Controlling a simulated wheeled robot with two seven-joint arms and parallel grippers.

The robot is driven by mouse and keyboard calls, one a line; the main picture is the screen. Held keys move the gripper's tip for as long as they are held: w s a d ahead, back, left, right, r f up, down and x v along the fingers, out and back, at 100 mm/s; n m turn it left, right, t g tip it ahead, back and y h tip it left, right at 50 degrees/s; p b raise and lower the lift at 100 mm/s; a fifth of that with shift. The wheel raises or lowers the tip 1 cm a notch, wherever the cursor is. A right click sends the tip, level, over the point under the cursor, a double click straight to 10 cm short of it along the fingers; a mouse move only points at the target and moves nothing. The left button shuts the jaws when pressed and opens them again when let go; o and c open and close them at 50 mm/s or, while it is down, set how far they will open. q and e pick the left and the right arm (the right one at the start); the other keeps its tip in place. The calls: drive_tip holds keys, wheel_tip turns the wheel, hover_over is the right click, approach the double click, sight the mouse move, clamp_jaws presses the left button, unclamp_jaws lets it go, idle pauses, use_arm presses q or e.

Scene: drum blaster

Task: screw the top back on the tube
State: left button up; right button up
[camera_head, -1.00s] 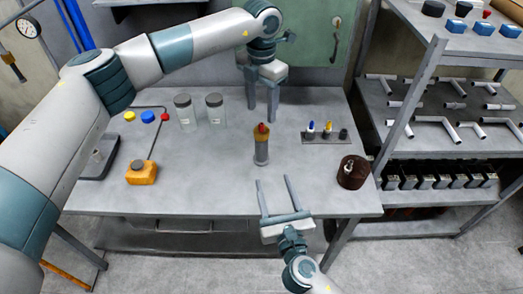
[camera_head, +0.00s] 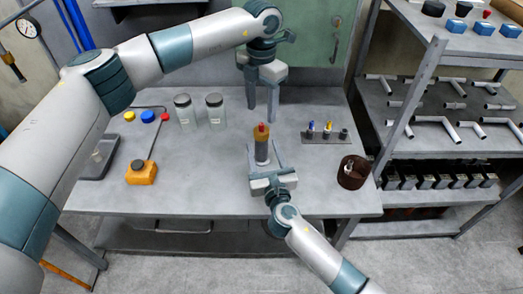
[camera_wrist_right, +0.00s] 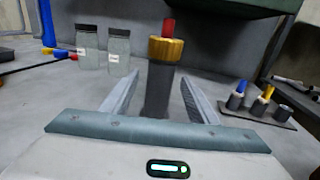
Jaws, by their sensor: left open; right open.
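The tube (camera_head: 262,152) stands upright on the workbench, a dark grey cylinder with a brass-coloured collar (camera_head: 262,134) and a red tip (camera_head: 262,126) on top. In the right wrist view the tube (camera_wrist_right: 158,90) stands between the fingers, under the brass collar (camera_wrist_right: 166,49) and red tip (camera_wrist_right: 169,27). I cannot tell whether the collar is the top or how it sits on the tube. My right gripper (camera_head: 265,158) is open, with its fingers on either side of the tube's body. My left gripper (camera_head: 262,118) is open and empty, pointing down just behind the tube.
Two glass jars (camera_head: 184,110) stand left of the tube. A small rack (camera_head: 326,137) with coloured items is to the right, and a brown round container (camera_head: 353,172) is near the right edge. An orange block (camera_head: 141,172) and a scale (camera_head: 98,157) lie left.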

drive_tip(key=shift+w, duration=0.1)
clamp_jaws()
idle(0.3)
